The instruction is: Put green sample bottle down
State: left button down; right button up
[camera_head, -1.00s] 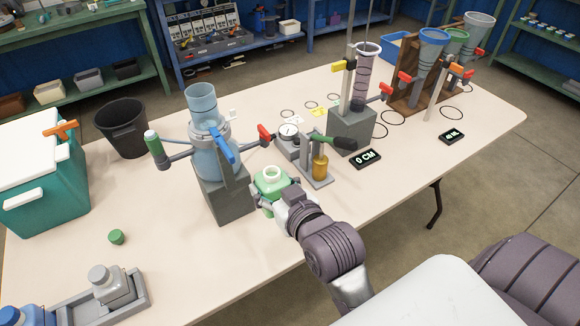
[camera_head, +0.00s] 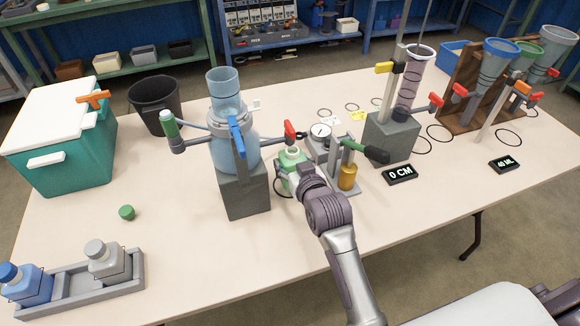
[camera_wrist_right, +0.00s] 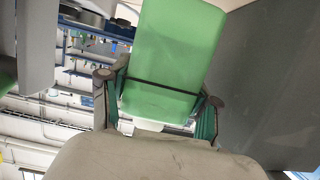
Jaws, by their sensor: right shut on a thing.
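The green sample bottle (camera_head: 289,166) is upright with its mouth uncapped, between the blue glass vessel's grey block and the gauge device. My right gripper (camera_head: 296,179) is shut on it from the near side. The right wrist view shows the green bottle (camera_wrist_right: 175,50) between the two fingers of the right gripper (camera_wrist_right: 160,90), with a dark band around it. A black ring (camera_head: 276,191) on the table shows beside the bottle. The bottle's base is hidden, so I cannot tell whether it touches the table. A loose green cap (camera_head: 127,212) lies at the left. My left gripper is out of view.
The blue vessel (camera_head: 224,140) on its grey block (camera_head: 244,190) stands close left, its red-handled tap (camera_head: 289,132) just above the bottle. The gauge device (camera_head: 321,131) is close right. A tray (camera_head: 75,289) with blue and grey bottles is front left. The front middle table is clear.

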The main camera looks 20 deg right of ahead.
jog(key=shift+w, duration=0.95)
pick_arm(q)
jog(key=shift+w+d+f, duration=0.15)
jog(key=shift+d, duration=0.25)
pick_arm(e)
jog(key=shift+f, duration=1.7)
jog(key=shift+f, duration=0.15)
jog(key=o, duration=1.3)
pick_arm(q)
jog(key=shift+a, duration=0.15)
pick_arm(e)
jog(key=shift+s, duration=0.1)
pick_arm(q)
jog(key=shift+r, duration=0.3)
pick_arm(e)
jog(key=v, duration=1.2)
jog(key=shift+a, duration=0.1)
